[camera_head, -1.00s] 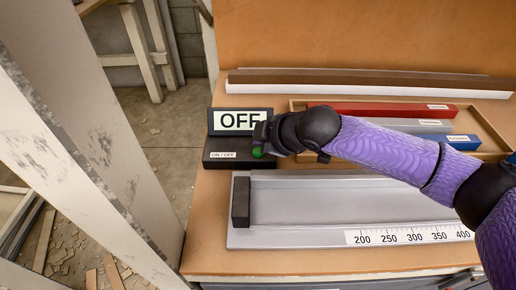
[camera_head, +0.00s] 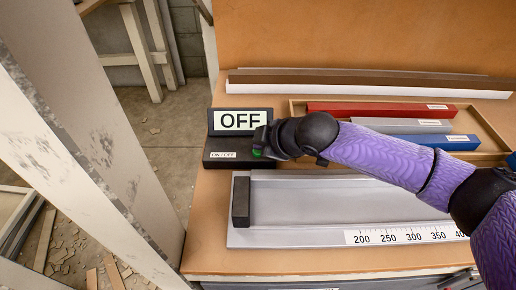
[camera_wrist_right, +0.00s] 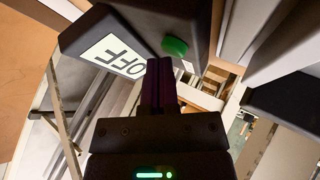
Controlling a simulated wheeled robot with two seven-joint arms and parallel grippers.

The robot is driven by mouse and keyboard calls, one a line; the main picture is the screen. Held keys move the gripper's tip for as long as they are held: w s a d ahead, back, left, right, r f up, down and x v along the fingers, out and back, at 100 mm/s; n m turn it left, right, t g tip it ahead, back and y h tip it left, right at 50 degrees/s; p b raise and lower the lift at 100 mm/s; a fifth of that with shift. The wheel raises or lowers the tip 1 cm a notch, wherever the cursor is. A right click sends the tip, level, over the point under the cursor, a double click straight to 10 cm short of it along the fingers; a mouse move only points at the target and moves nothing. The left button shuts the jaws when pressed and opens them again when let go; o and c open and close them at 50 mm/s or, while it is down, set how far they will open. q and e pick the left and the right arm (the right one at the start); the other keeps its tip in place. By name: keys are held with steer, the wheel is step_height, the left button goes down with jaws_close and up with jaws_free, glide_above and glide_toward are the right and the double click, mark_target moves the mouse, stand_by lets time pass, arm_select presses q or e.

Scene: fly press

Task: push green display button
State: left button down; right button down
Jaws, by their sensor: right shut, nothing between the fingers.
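A black display box (camera_head: 225,146) stands at the left end of the wooden bench, with a raised screen reading "OFF" (camera_head: 240,121) and an "ON / OFF" label. Its green button (camera_head: 257,152) shows at the box's right side, partly hidden by my right gripper (camera_head: 262,142). In the right wrist view the green button (camera_wrist_right: 175,47) stands out from the dark box face, just beyond and beside the tips of my right gripper (camera_wrist_right: 160,62). The fingers are shut and empty. I cannot tell whether they touch the button. My left gripper is not in view.
A grey metal tray with a ruler scale (camera_head: 340,237) and a black end block (camera_head: 240,201) lies in front. A shallow wooden box (camera_head: 484,127) with red, grey and blue bars lies behind my right arm. A white post (camera_head: 95,150) rises left of the bench.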

steer(key=shift+f, duration=0.35)
stand_by(0.5)
steer(key=shift+r+p, duration=0.95)
steer(key=shift+p, duration=0.1)
steer(key=shift+f, duration=0.1)
step_height(320, 180, up, 5)
steer(key=p, duration=0.5)
